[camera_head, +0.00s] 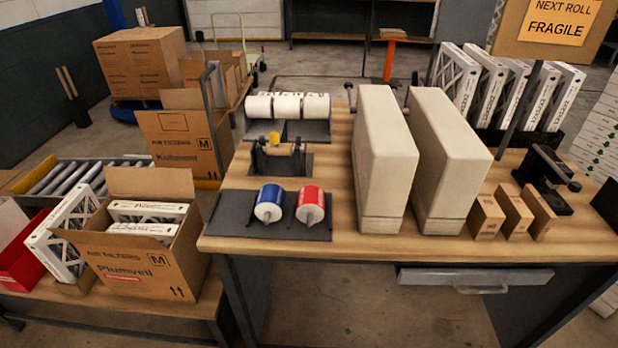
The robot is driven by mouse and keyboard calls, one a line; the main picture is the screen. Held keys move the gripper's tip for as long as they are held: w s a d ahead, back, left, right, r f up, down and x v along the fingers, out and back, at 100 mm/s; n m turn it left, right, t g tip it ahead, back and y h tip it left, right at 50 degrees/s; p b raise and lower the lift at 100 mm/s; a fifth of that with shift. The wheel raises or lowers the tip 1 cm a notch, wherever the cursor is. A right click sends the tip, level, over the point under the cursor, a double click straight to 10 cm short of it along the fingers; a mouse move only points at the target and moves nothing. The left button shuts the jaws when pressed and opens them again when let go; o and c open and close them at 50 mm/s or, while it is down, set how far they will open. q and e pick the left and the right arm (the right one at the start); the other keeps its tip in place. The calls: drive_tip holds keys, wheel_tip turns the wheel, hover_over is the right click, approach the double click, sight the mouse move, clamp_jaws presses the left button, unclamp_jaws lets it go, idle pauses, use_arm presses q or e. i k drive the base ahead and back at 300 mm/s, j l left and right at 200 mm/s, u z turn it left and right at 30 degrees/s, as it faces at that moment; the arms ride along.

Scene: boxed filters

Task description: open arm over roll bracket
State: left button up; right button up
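A low dark bracket (280,158) with two side uprights stands on the left part of the workbench. A small yellow piece (274,138) sits at its top, and I see no roll in it. Another dark metal device (545,180) with a slanting arm stands at the right of the bench. I cannot tell which of the two is the roll bracket. A blue roll (269,203) and a red roll (311,204) with pale ends lie side by side on a dark mat (235,208) in front of the left bracket. Neither gripper is in view.
Several white rolls (287,105) sit behind the left bracket. Two tall beige blocks (382,150) stand mid-bench, beside three small brown boxes (513,210). White-framed filters (500,85) stand at the back right. An open filter carton (140,255) is at left. Bare wood (330,165) lies left of the blocks.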

sight(276, 136)
drive_tip(key=i+l+u, duration=0.15)
drive_tip(key=l+u, duration=0.25)
drive_tip(key=l, duration=0.25)
drive_tip(key=l+u, duration=0.45)
drive_tip(key=l, duration=0.2)
